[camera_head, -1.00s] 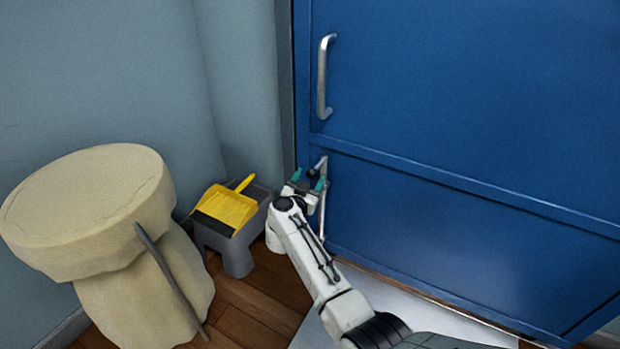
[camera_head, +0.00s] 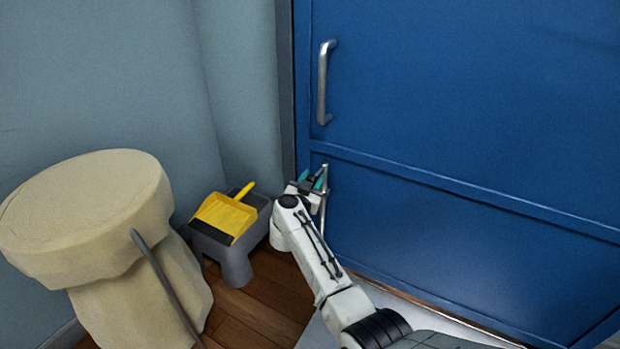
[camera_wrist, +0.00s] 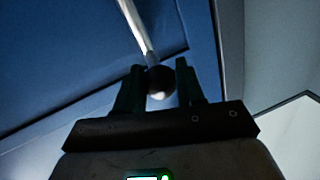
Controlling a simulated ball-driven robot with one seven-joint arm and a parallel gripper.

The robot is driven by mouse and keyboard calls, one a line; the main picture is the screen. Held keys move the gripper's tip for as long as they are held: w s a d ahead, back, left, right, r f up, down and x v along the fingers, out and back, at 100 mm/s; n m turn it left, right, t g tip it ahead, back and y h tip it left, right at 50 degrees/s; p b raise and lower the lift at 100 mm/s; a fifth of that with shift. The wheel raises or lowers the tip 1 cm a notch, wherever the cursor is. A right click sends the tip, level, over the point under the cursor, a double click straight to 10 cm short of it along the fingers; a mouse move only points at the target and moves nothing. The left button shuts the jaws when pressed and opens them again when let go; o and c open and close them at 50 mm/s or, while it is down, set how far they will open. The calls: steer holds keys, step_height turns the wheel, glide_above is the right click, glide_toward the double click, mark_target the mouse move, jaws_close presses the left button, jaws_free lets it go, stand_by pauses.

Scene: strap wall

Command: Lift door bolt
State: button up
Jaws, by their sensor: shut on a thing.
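The blue door (camera_head: 450,120) fills the right side of the head view. The door bolt (camera_head: 323,207) is a thin, light metal rod, upright near the door's lower left edge. My gripper (camera_head: 312,180) is at the bolt's upper part. In the wrist view the bolt's rod (camera_wrist: 138,30) ends in a dark round knob (camera_wrist: 160,82). The knob sits between the two dark fingers of my gripper (camera_wrist: 160,84), which is shut on it. In the head view the fingers hide the knob.
A metal handle (camera_head: 323,85) is fixed higher on the door. To the left, a yellow dustpan (camera_head: 224,215) lies on a grey stool (camera_head: 235,262). A large beige stump-like table (camera_head: 85,205) with a grey rod (camera_head: 165,285) against it stands farther left. Wooden floor (camera_head: 255,312) shows between.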

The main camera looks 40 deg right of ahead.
steer(key=shift+s+d, duration=0.1)
jaws_close()
step_height(320, 180, up, 6)
steer(key=p, duration=0.9)
steer(key=shift+d+r, duration=0.1)
steer(key=shift+r, duration=0.15)
steer(key=shift+o, duration=2.3)
jaws_free()
steer(key=shift+r, duration=0.1)
steer(key=shift+o, duration=1.4)
steer(key=shift+f, duration=0.2)
steer(key=shift+a, duration=0.2)
